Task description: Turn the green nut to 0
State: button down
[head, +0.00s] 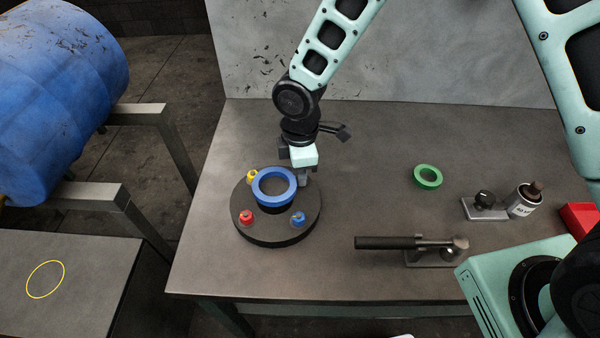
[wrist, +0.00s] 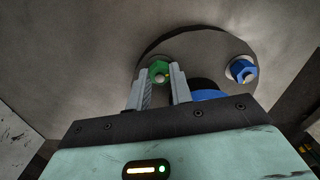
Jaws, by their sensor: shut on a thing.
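The green nut (wrist: 159,71) sits on the dark round plate (wrist: 205,42), between my gripper's two fingertips (wrist: 161,74) in the wrist view. My gripper (head: 303,179) is shut on it and points down at the plate's back right edge in the head view, where it hides the nut. No marking for 0 can be read. The plate also shows in the head view (head: 272,238). On it are a yellow nut (head: 252,176), a red nut (head: 246,217) and a blue nut (head: 298,219).
On the bench (head: 345,205) lie a green ring (head: 428,184), a black-handled lever clamp (head: 385,243), a small metal block with a knob (head: 484,210), a small bottle (head: 523,203) and a red box (head: 579,220). A blue barrel (head: 60,90) is at the left. A wall rises behind.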

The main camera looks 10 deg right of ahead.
jog(key=m+b, duration=0.1)
jog(key=m, duration=0.3)
jog(key=shift+m+b, duration=0.3)
jog(key=m+b, duration=0.1)
jog(key=m, duration=0.9)
jog(key=shift+r+m+b, duration=0.1)
jog(key=shift+m+b, duration=0.2)
jog(key=shift+m, duration=0.1)
jog(key=m+p, duration=0.1)
jog(key=m, duration=0.3)
jog(key=shift+w+m, duration=0.1)
jog(key=shift+m, duration=0.2)
jog(key=c, duration=1.2)
grip_release()
jog(key=shift+c, duration=0.2)
